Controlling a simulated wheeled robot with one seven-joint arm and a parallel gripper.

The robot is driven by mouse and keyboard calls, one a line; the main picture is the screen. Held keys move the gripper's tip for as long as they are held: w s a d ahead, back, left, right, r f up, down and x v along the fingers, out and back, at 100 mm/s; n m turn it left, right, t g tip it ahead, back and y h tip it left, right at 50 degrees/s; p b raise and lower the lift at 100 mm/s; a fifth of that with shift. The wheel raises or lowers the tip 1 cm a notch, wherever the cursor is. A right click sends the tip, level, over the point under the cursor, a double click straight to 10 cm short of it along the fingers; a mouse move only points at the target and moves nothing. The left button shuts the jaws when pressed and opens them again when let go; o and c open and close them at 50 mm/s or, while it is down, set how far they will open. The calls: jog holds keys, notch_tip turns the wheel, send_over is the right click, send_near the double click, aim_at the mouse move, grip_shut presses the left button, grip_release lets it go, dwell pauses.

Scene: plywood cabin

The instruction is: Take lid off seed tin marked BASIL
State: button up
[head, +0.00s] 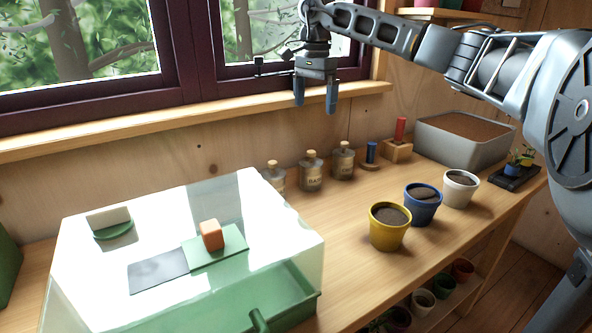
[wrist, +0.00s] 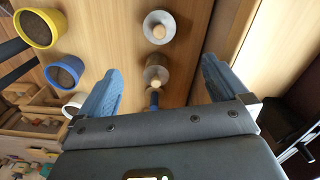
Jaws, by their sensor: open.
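Three glass jars with cork stoppers stand in a row by the back wall: a left jar (head: 273,178), a middle jar (head: 311,174) and a right jar (head: 343,163). They look like bottles rather than tins. Pale labels show on them, but the lettering is too small to read surely, so I cannot tell which says BASIL. My gripper (head: 315,106) is open and empty, high above the jars in front of the window. In the wrist view two corked jars (wrist: 158,27) show from above, the lower one (wrist: 156,72) between the open fingers but well beyond them.
A glass-topped green case (head: 306,307) fills the left front. Yellow (head: 386,238), blue (head: 422,214) and white (head: 460,199) pots stand in front and right. A blue cylinder (head: 371,152) and a red cylinder (head: 400,129) on a wooden block stand right of the jars.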

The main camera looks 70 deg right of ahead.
aim_at(313, 152)
notch_tip(313, 152, down, 15)
jog(key=shift+f+p, duration=0.2)
jog(key=shift+p, duration=0.85)
jog(key=c, duration=1.1)
jog(key=shift+r, duration=0.1)
